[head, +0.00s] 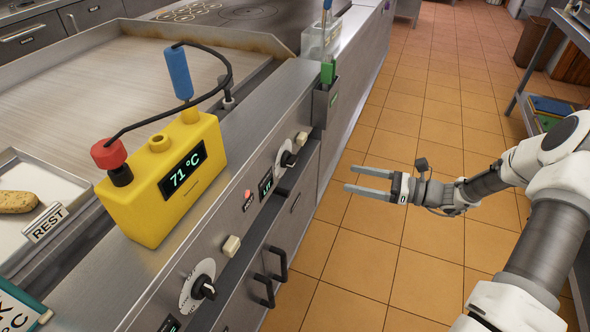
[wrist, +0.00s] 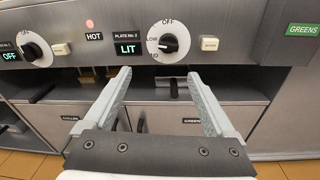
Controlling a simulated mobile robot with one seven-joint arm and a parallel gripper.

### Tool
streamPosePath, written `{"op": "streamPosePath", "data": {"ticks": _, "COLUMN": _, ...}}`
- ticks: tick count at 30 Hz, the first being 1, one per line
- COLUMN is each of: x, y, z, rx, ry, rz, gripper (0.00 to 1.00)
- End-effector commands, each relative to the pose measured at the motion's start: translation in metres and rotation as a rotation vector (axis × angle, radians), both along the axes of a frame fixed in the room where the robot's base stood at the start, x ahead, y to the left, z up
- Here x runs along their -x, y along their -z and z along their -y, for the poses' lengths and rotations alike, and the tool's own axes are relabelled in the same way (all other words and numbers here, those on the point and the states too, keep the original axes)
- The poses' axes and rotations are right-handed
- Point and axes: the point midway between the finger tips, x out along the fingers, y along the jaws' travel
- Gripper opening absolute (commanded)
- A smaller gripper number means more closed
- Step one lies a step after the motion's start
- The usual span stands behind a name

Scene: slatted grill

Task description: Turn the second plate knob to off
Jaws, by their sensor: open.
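The second plate knob (wrist: 168,43) is black on a white dial marked OFF at the top and LOW at the left. Its exact pointing is too small to read surely. The "PLATE No. 2" display (wrist: 127,48) left of it reads LIT. The same knob shows in the head view (head: 288,159) on the front panel. My gripper (head: 356,178) is open and empty, out over the floor, apart from the panel and facing it. In the wrist view its fingers (wrist: 159,76) reach up below the knob, one to each side, not touching it.
The first plate knob (head: 203,288) sits nearer on the panel; its display (wrist: 10,57) reads OFF. A red HOT lamp (wrist: 90,24) is lit. A bar handle (head: 277,262) juts out below. A yellow thermometer box (head: 165,180) stands on the ledge. The floor is open around my gripper.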

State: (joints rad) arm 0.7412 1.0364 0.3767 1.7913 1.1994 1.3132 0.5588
Motion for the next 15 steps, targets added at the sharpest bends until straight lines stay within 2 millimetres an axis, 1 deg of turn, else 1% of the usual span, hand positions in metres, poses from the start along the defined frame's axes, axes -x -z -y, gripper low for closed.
{"op": "streamPosePath", "data": {"ticks": 1, "x": -0.004, "y": 0.009, "z": 0.004, "rx": -0.030, "ry": 0.024, "rz": -0.012, "gripper": 0.90}}
{"op": "streamPosePath", "data": {"ticks": 2, "x": -0.005, "y": 0.011, "z": 0.005, "rx": -0.043, "ry": 0.034, "rz": -0.016, "gripper": 0.90}}
{"op": "streamPosePath", "data": {"ticks": 5, "x": -0.009, "y": 0.014, "z": 0.007, "rx": -0.066, "ry": 0.053, "rz": -0.024, "gripper": 0.90}}
{"op": "streamPosePath", "data": {"ticks": 8, "x": -0.011, "y": 0.014, "z": 0.001, "rx": -0.070, "ry": 0.056, "rz": -0.025, "gripper": 0.90}}
{"op": "streamPosePath", "data": {"ticks": 11, "x": -0.016, "y": 0.014, "z": -0.012, "rx": -0.070, "ry": 0.052, "rz": -0.024, "gripper": 0.90}}
{"op": "streamPosePath", "data": {"ticks": 15, "x": -0.025, "y": 0.015, "z": -0.039, "rx": -0.069, "ry": 0.051, "rz": -0.023, "gripper": 0.90}}
